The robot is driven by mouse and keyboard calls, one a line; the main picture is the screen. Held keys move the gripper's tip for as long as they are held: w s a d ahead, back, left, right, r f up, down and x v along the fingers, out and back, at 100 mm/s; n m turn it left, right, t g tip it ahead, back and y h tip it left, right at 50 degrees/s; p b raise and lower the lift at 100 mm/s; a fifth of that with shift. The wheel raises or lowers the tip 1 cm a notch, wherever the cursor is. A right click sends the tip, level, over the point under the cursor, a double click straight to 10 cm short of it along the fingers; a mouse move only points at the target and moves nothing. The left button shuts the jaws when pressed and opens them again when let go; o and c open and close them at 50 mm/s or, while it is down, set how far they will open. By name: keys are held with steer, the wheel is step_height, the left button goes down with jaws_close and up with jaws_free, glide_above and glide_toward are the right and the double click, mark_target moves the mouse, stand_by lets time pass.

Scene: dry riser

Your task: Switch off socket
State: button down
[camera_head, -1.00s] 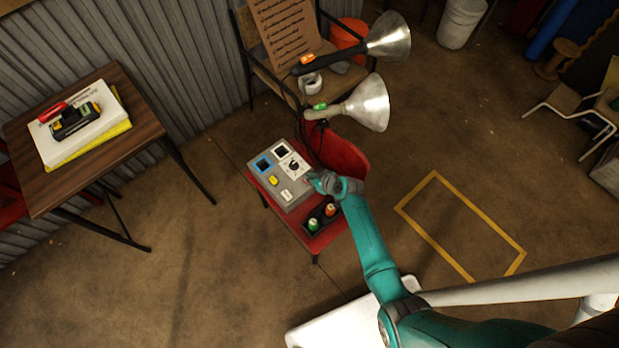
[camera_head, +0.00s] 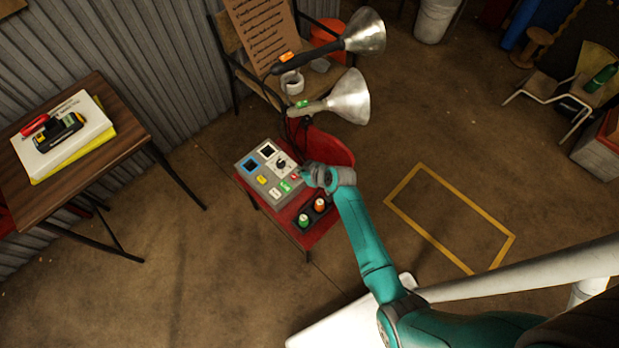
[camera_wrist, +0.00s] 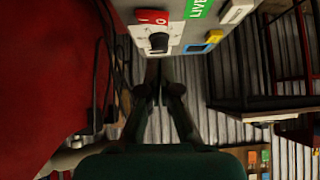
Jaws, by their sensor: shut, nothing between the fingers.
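A grey control panel (camera_head: 245,163) lies on a red chair-like stand in the head view. It carries a black rotary knob (camera_head: 281,163), which also shows in the wrist view (camera_wrist: 158,42) on a white plate with a red part (camera_wrist: 153,16) beside it. A green label reading LIVE (camera_wrist: 197,8) is on the panel, seen also in the head view (camera_head: 286,186). My gripper (camera_head: 305,174) is at the panel's right edge. In the wrist view my gripper (camera_wrist: 157,88) is shut and empty, its tips just below the knob. I cannot tell if they touch the panel.
Two lamps with metal shades (camera_head: 348,96) stand just behind the panel. Dark cables (camera_wrist: 108,60) hang at left in the wrist view. A wooden table (camera_head: 135,125) stands at left.

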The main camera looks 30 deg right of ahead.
steer(key=a+v, duration=0.1)
steer(key=v, duration=0.6)
steer(key=shift+s+r, duration=0.15)
steer(key=shift+s, duration=0.25)
